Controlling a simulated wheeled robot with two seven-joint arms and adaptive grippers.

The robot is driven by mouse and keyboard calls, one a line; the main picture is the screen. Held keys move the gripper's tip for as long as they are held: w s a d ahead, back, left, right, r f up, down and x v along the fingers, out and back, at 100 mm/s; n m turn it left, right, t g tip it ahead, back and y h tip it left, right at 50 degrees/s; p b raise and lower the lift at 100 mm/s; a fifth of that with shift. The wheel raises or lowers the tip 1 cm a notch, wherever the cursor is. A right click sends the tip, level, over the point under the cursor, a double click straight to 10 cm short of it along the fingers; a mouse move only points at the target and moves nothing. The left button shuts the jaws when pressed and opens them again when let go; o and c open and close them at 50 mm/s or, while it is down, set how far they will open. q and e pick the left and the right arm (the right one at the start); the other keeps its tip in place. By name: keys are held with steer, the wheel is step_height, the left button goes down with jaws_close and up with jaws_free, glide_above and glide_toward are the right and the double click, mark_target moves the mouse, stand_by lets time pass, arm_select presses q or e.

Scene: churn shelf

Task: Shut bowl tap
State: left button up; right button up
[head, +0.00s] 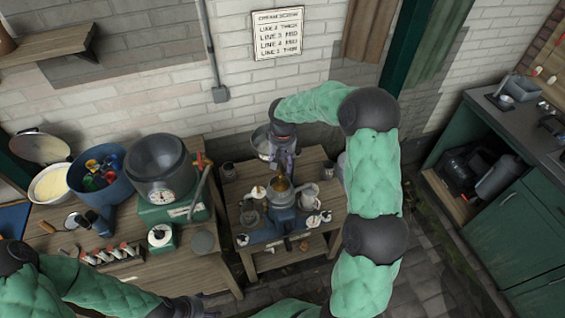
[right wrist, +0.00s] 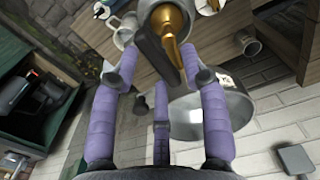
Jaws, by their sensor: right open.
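The separator (head: 284,217) stands on the small wooden table, with a brass-coloured part (head: 280,184) at its top. My right gripper (head: 285,158) hangs just behind that top, pointing down. In the right wrist view, a dark flat lever (right wrist: 155,52) and a brass piece (right wrist: 187,62), seemingly the bowl tap, lie between the spread purple fingers of the right gripper (right wrist: 160,72). The fingers are open; contact with the lever is unclear. I cannot tell how far the tap is turned. My left gripper (head: 190,306) is at the bottom edge, partly cut off and unclear.
A metal pail (right wrist: 200,115) sits behind the separator, close to the right fingers. Cups and jars crowd the small table (head: 262,262). The left bench holds a blue tub (head: 98,170), a large grey bowl on a green scale (head: 160,168) and several small bottles. Green cabinets (head: 515,235) stand right.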

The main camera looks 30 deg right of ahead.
jaws_close()
steer(key=shift+n, duration=0.4)
steer(key=shift+w+d+n+p, duration=0.3)
steer(key=shift+n+p, duration=0.5)
steer(key=shift+n, duration=2.05)
steer(key=shift+w+d+n+p, duration=0.3)
steer(key=shift+n+p, duration=0.45)
steer(key=shift+n, duration=2.15)
steer(key=shift+w+d+n+p, duration=0.3)
steer(key=shift+n+p, duration=0.5)
steer(key=shift+n, duration=2.05)
